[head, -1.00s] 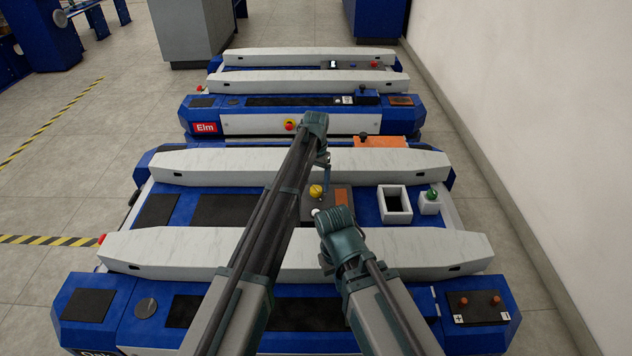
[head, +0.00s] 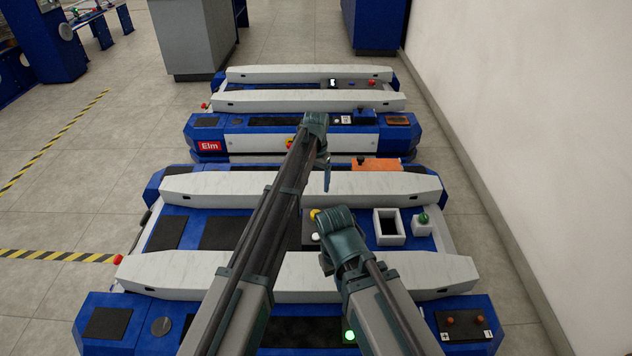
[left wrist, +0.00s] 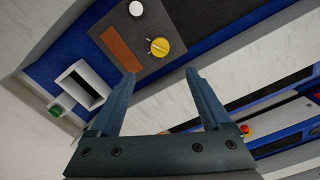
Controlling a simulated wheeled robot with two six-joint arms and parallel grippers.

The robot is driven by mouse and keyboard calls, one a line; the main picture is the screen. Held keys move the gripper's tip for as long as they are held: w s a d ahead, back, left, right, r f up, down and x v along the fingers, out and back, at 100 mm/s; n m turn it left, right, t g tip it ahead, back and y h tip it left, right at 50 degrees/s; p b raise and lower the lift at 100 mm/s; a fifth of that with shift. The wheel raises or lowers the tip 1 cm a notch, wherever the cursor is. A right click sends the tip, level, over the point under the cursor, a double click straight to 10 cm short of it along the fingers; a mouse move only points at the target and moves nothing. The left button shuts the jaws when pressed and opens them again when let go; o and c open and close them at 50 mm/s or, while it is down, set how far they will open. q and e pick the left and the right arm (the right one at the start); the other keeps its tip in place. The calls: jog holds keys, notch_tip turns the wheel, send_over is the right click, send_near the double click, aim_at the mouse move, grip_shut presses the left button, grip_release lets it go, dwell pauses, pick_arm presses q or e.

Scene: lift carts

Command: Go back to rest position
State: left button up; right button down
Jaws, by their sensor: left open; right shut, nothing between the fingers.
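My left gripper (head: 324,165) is at the end of the long arm in the head view, above the far part of the near cart (head: 205,272). In the left wrist view its two fingers (left wrist: 161,73) are apart with nothing between them. The cart's panel with a yellow knob (left wrist: 159,47) lies beyond the fingertips. My right gripper (head: 326,262) is lower, above the middle of the near cart. Its fingers are small and partly hidden by its wrist; no held object shows. Both grippers appear clear of the cart.
A second cart with a red Elm label (head: 210,146) stands behind the near cart. A white wall (head: 530,130) runs along the right. A grey cabinet (head: 192,40) stands at the back left. Open tiled floor (head: 70,200) lies to the left, with yellow-black tape.

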pick_arm(q)
jog(key=s+a+n+y, duration=0.1)
jog(key=s+a, duration=0.2)
jog(key=s, duration=1.6)
jog(key=s+a+n, duration=0.1)
jog(key=s+a, duration=0.2)
jog(key=s, duration=1.5)
notch_tip(320, 180, up, 35)
jog(key=p, duration=3.5)
jog(key=shift+r, duration=0.1)
